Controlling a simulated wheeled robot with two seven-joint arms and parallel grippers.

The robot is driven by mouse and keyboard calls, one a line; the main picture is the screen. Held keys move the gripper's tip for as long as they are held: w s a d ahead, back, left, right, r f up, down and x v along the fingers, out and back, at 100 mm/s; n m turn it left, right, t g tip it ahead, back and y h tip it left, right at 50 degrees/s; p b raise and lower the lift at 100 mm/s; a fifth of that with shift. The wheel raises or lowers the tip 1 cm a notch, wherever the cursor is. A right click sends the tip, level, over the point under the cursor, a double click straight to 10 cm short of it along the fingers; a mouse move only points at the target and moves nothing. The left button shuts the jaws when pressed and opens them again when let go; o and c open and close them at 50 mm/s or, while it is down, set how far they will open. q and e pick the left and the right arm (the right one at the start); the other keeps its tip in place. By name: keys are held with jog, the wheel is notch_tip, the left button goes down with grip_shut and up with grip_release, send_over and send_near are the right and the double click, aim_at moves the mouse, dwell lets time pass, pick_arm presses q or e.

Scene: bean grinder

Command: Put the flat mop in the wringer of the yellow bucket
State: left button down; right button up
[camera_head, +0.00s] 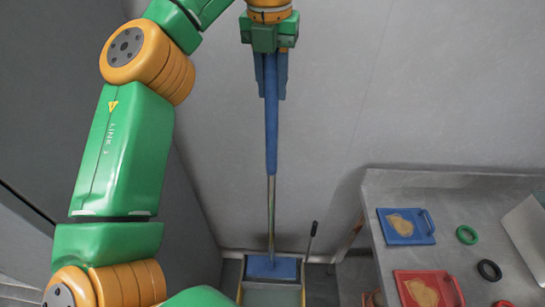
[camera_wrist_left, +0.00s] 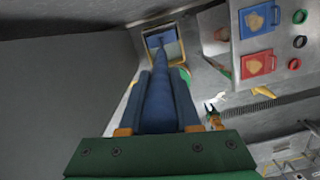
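The flat mop has a long blue handle (camera_head: 271,125) that turns to bare metal lower down and ends in a flat blue head (camera_head: 272,267). My left gripper (camera_head: 270,92) is shut on the upper handle, and the mop hangs nearly upright below it. The wrist view shows the handle (camera_wrist_left: 160,98) between the fingers (camera_wrist_left: 161,75). The yellow bucket (camera_head: 240,290) is on the floor at the bottom of the head view and is partly cut off. The mop head appears within its far end; I cannot tell whether it is in the wringer or above it. My right gripper is not identifiable.
A grey table (camera_head: 385,183) stands right of the bucket. It carries a blue board (camera_head: 420,236), a red board (camera_head: 441,289), a green ring (camera_head: 467,235) and a black ring (camera_head: 489,270). A thin dark-tipped rod (camera_head: 309,240) rises beside the bucket. A grey wall is behind.

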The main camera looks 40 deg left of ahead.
aim_at(270, 96)
pick_arm(q)
notch_tip(270, 96, down, 11)
jog(key=shift+w+a+r, duration=0.1)
jog(key=shift+w+a, duration=0.05)
jog(key=shift+f, duration=0.35)
notch_tip(270, 96, down, 3)
jog(key=shift+f, duration=0.5)
jog(key=c, duration=0.6)
grip_release()
jog(key=r, duration=0.4)
jog(key=s+r, duration=0.1)
jog(key=r, duration=0.7)
jog(key=shift+s+d, duration=0.25)
jog(key=shift+d, duration=0.1)
